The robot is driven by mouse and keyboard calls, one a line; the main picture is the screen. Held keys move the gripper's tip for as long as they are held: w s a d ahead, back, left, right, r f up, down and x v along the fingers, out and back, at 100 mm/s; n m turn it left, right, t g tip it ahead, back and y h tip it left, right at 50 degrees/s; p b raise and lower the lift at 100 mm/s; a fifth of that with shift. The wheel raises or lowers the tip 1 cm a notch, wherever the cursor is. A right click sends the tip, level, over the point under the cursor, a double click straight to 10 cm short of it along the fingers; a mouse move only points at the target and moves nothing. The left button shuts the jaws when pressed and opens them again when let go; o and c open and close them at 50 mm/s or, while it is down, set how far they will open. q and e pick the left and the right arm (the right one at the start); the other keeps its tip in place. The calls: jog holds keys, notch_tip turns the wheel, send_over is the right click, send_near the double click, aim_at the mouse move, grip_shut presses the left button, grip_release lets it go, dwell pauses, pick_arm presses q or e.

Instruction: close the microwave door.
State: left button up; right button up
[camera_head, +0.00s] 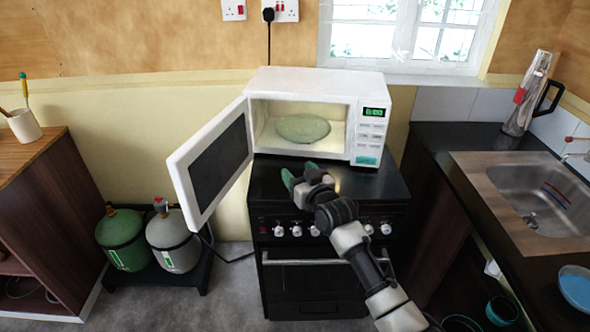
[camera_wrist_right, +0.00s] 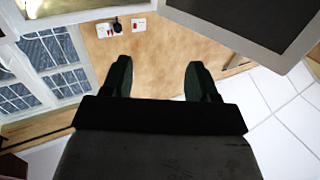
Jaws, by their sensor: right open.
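The white microwave (camera_head: 333,84) stands on the black stove, its lit inside showing a round glass plate (camera_head: 303,127). Its door (camera_head: 205,165) is wide open, swung out to the left with its dark panel facing right. My right gripper (camera_head: 299,176) is open and empty in front of the microwave, to the right of the door and apart from it. In the right wrist view the open fingers (camera_wrist_right: 160,66) have nothing between them, and the door (camera_wrist_right: 245,35) shows at the upper right. My left gripper is not in view.
The black stove (camera_head: 318,254) has a row of knobs below my right gripper. A counter with a sink (camera_head: 540,190) is at right.

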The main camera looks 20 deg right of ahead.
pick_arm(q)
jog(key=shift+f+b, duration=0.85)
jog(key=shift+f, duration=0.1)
pick_arm(e)
jog(key=s+d, duration=0.1)
jog(key=s, duration=0.7)
jog(key=shift+s+d, duration=0.2)
jog(key=shift+d, duration=0.15)
